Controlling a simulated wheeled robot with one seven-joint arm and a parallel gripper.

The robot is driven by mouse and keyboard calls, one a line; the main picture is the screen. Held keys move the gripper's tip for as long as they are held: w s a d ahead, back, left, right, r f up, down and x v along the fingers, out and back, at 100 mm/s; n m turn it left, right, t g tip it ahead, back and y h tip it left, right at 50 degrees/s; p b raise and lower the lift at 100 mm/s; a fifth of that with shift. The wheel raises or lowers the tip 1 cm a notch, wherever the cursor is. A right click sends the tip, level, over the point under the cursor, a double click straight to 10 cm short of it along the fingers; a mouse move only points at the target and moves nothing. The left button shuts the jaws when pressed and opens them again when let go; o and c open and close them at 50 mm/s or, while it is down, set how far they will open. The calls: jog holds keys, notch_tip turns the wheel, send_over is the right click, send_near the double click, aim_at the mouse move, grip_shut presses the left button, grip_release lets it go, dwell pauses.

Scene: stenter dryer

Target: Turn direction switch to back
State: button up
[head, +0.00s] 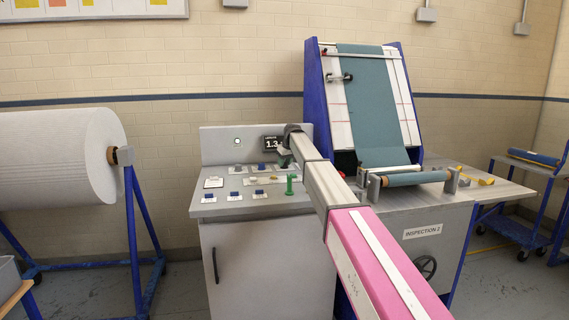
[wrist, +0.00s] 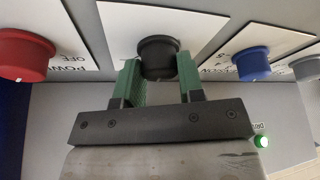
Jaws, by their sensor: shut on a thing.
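In the wrist view a round black knob (wrist: 158,58) sits on a white label plate on the grey panel. My gripper (wrist: 160,80) is shut on this knob, one green finger on each side. The knob's label text is hidden, so I cannot read whether it is the direction switch or which way it points.
A red knob (wrist: 24,55) marked POWER OFF is left of the black knob, a blue knob (wrist: 252,64) right. A small display (head: 273,143) and the inspection frame (head: 318,100) are close by.

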jog(key=n+g, duration=0.1)
jog(key=n, duration=0.2)
jog(key=n+y, duration=0.1)
jog(key=n, duration=0.1)
jog(key=shift+w+n+g, duration=0.1)
jog(key=shift+n+g, duration=0.3)
dwell(0.4)
jog(key=o, duration=0.9)
jog(key=v, duration=1.1)
jog(key=shift+w+d+f, duration=0.1)
jog(key=shift+d+f, duration=0.05)
jog(key=shift+d, duration=0.05)
